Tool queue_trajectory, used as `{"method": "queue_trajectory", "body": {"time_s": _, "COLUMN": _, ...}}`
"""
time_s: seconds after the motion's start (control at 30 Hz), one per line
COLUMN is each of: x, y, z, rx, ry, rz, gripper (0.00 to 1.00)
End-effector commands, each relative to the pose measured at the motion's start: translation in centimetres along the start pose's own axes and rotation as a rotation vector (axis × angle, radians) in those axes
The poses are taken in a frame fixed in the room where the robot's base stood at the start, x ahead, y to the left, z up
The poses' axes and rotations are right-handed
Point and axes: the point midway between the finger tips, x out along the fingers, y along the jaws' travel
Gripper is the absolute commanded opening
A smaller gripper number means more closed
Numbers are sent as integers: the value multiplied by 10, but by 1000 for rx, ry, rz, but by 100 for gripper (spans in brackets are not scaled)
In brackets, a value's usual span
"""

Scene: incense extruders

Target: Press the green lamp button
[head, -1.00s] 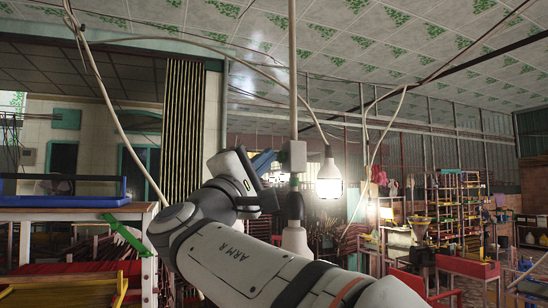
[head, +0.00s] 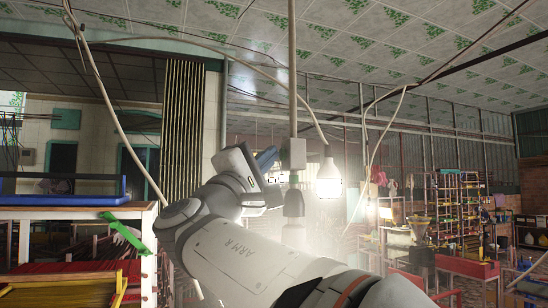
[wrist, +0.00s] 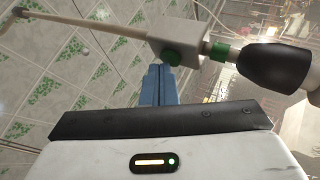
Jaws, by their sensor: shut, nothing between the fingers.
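The green button (wrist: 173,57) sits on the face of a small white switch box (wrist: 172,37) in the wrist view. The box (head: 297,153) hangs on a pale vertical cord in the head view, where the button cannot be made out. Below the box is a black lamp socket (wrist: 275,66), also in the head view (head: 293,203), with a pale bulb (head: 293,237) under it. My gripper's blue fingers (wrist: 156,70) are shut and empty. Their tips are right beside the button; I cannot tell whether they touch it.
A lit bulb (head: 328,186) hangs on another cord right of the switch box. A table with a blue-edged top (head: 60,199) stands at left. Shelves (head: 452,205) and a red bench (head: 468,267) are farther off at right. Loose cables hang from the ceiling.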

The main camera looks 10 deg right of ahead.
Motion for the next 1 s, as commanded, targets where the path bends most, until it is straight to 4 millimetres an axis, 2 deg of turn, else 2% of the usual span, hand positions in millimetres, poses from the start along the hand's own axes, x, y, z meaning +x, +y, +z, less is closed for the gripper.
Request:
{"method": "queue_trajectory", "body": {"time_s": 0.37, "x": 1, "y": -1, "z": 1, "rx": 0, "ry": -1, "rz": 0, "gripper": 0}}
{"method": "queue_trajectory", "body": {"time_s": 1.0, "x": -12, "y": 8, "z": -9, "rx": 1, "ry": 0, "rz": 0, "gripper": 0}}
